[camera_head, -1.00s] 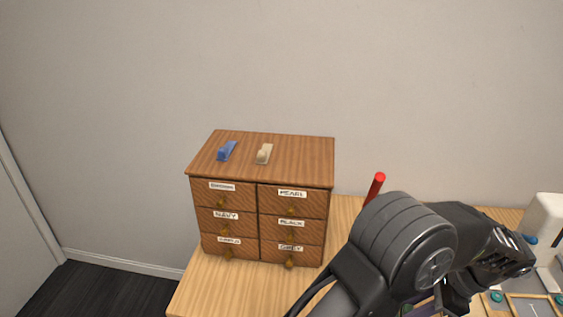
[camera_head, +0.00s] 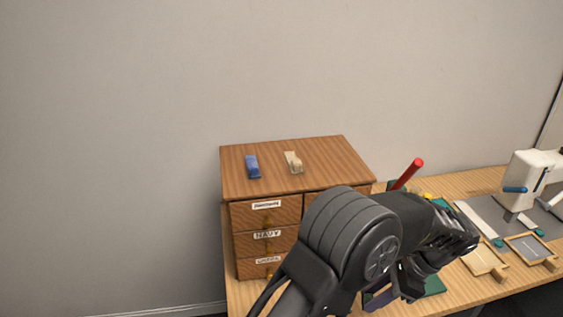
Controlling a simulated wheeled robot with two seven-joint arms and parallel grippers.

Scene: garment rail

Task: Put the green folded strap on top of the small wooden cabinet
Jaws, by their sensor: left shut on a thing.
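The small wooden cabinet (camera_head: 270,183) stands on the table with labelled drawers on its front. A blue folded strap (camera_head: 252,167) and a beige folded strap (camera_head: 293,162) lie apart on its top, with bare wood around them. My left gripper (camera_head: 391,296) is low in the view, right of and in front of the cabinet, above the table. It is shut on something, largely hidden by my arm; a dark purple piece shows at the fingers. I cannot make out a green folded strap. My right gripper is out of view.
A red rod (camera_head: 407,174) stands up just right of the cabinet. A green flat patch (camera_head: 434,285) shows beside my gripper. A white machine (camera_head: 531,178) and small wooden frames (camera_head: 484,259) are on the table's right. A plain wall is behind.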

